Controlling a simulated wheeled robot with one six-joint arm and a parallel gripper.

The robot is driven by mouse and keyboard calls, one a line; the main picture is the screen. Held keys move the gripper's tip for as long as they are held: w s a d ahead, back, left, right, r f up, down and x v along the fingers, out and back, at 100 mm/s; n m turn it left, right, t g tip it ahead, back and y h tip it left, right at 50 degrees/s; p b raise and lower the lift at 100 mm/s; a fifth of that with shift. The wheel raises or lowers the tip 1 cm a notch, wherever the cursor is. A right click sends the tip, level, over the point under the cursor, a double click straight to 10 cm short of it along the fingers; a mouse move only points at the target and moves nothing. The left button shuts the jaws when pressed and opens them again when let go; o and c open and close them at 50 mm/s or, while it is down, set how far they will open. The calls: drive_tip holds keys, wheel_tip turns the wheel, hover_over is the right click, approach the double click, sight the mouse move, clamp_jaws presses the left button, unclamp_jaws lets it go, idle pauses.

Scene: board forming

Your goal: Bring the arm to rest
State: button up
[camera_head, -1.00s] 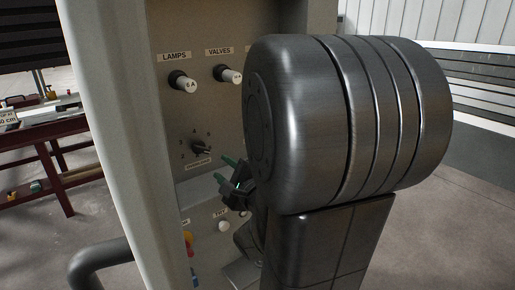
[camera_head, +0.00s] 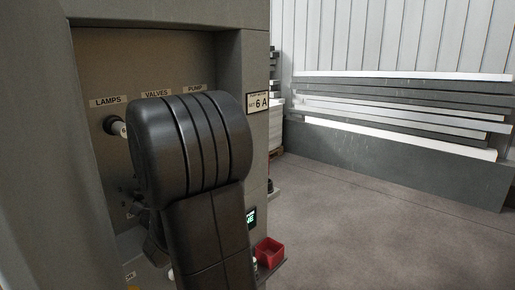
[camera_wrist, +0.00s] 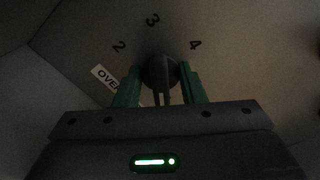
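My gripper (camera_wrist: 160,84) has two green fingers standing apart, one on each side of a dark rotary knob (camera_wrist: 160,70) in the wrist view. They look open with nothing clearly held; whether they touch the knob is hard to tell in the dim light. The numbers 2, 3 and 4 are printed around the knob, and a partly covered label (camera_wrist: 105,78) begins "OVE". In the head view my arm is bent in front of the panel (camera_head: 95,80) and hides most of the gripper and this knob.
The panel is recessed in a grey cabinet (camera_head: 255,50). A "6 A" sign (camera_head: 258,102) is on the cabinet front. A red bin (camera_head: 269,252) stands low at right. Open floor (camera_head: 370,220) lies right.

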drive_tip(key=v, duration=1.4)
drive_tip(key=x, duration=1.3)
drive_tip(key=shift+w+a, duration=0.15)
drive_tip(key=shift+a, duration=0.1)
drive_tip(key=shift+w+a+f, duration=0.1)
drive_tip(key=shift+w+a, duration=0.1)
drive_tip(key=shift+s+d+n+b, duration=0.1)
drive_tip(key=shift+n+b, duration=0.2)
drive_tip(key=shift+n, duration=0.7)
drive_tip(key=n+b, duration=0.1)
drive_tip(key=n, duration=0.3)
drive_tip(key=shift+n, duration=1.6)
